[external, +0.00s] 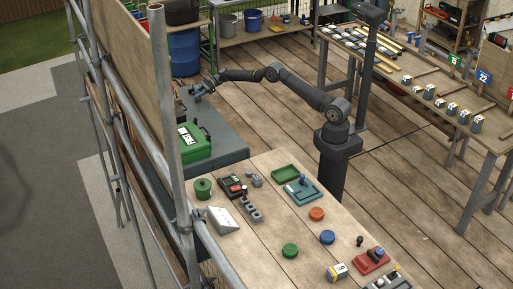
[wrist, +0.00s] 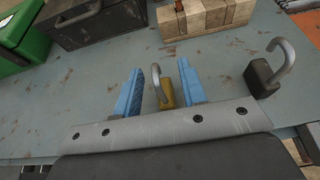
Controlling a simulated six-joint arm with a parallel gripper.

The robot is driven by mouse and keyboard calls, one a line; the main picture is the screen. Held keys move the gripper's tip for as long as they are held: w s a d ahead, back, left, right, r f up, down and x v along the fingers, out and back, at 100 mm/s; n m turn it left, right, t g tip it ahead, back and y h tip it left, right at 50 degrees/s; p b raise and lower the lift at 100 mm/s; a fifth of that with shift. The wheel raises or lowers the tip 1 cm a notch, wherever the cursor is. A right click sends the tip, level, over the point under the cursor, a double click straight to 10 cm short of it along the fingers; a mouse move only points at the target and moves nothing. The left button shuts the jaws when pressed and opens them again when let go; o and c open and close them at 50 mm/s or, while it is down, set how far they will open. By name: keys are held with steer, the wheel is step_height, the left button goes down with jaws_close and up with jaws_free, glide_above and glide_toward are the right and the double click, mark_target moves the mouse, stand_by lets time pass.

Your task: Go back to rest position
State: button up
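My gripper (external: 203,90) is at the end of my outstretched arm, over the far part of a grey-blue bench (external: 228,140) in the external view. In the wrist view my gripper (wrist: 159,68) has its two blue fingers spread apart. A small brass padlock (wrist: 166,93) with a grey shackle shows between them, with a gap on each side. I cannot tell how far below the fingers it lies. A dark padlock (wrist: 262,77) with an open-looking shackle lies right of the fingers.
A green case (external: 194,142) stands on the bench nearer the camera. The wrist view shows a dark metal box (wrist: 95,22) and a wooden box (wrist: 205,18) at the top. Scaffold poles (external: 168,110) stand left of the bench. A wooden table (external: 270,235) holds several small items.

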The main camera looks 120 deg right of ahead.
steer(key=shift+f, duration=0.85)
steer(key=shift+s+f, duration=0.25)
steer(key=shift+s, duration=0.05)
steer(key=v, duration=1.2)
steer(key=x, duration=1.2)
steer(key=shift+w, duration=0.1)
steer(key=shift+w+r, duration=0.15)
steer(key=shift+w, duration=0.1)
step_height(320, 180, up, 4)
steer(key=shift+f, duration=0.1)
steer(key=s+r, duration=1.2)
steer(key=w+a+n+g+y, duration=0.1)
steer(key=w+a+n+y, duration=0.1)
steer(key=w+a, duration=0.6)
steer(key=w+a+n+g+y, duration=0.1)
steer(key=w+a+n+y, duration=0.2)
steer(key=w+a, duration=0.6)
steer(key=w+a+n+g+y, duration=0.1)
steer(key=w+a, duration=0.8)
steer(key=a, duration=1)
steer(key=shift+a+n+y, duration=0.3)
steer(key=shift+n+y, duration=0.6)
steer(key=shift+y, duration=0.3)
steer(key=shift+f, duration=0.1)
